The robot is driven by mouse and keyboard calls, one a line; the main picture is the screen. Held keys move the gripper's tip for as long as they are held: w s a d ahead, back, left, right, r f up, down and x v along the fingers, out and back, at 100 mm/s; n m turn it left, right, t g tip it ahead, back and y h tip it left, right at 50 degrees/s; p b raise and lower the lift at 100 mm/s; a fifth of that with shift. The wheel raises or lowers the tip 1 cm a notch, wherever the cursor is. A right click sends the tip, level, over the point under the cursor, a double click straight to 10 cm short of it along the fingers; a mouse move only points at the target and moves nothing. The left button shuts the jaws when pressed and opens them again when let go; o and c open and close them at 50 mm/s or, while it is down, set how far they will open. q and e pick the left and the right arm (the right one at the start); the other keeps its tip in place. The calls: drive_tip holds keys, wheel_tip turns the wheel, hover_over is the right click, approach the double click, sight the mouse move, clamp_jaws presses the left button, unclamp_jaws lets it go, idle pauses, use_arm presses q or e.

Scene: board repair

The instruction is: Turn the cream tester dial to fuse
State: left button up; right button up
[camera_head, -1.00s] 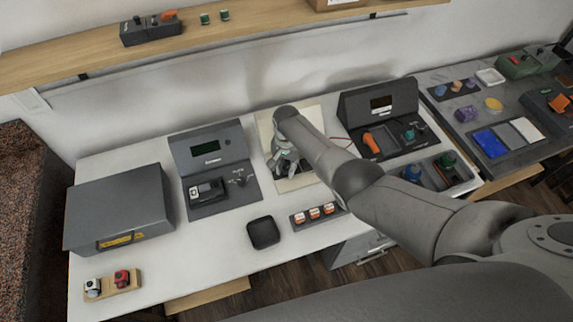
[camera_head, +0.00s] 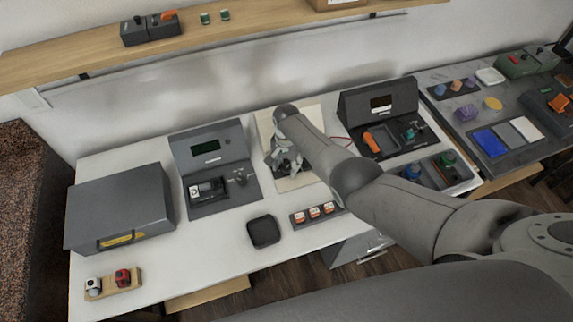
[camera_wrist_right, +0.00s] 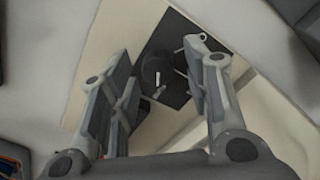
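The cream tester (camera_head: 305,119) stands at the back middle of the white table, mostly behind my right arm in the head view. In the right wrist view, its cream panel (camera_wrist_right: 110,40) carries a dark plate with a dark round dial (camera_wrist_right: 152,66). The dial has a white pointer mark. My right gripper (camera_head: 284,165) is over the cream tester. In the right wrist view, its fingers (camera_wrist_right: 160,72) are apart, one on either side of the dial, with a visible gap to it. I cannot read the dial's labels. My left gripper is out of view.
A dark tester (camera_head: 205,143) with a green screen stands left of the cream one. Another dark tester (camera_head: 362,104) stands to the right. A black square box (camera_head: 263,232) and a strip of orange-white parts (camera_head: 293,219) lie in front. A grey case (camera_head: 120,205) is at the left.

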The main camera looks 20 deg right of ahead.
sight(287, 168)
idle(0.3)
wheel_tip(287, 168, up, 12)
idle(0.8)
drive_tip(key=shift+s+f, duration=0.1)
drive_tip(key=shift+f, duration=0.05)
idle(0.3)
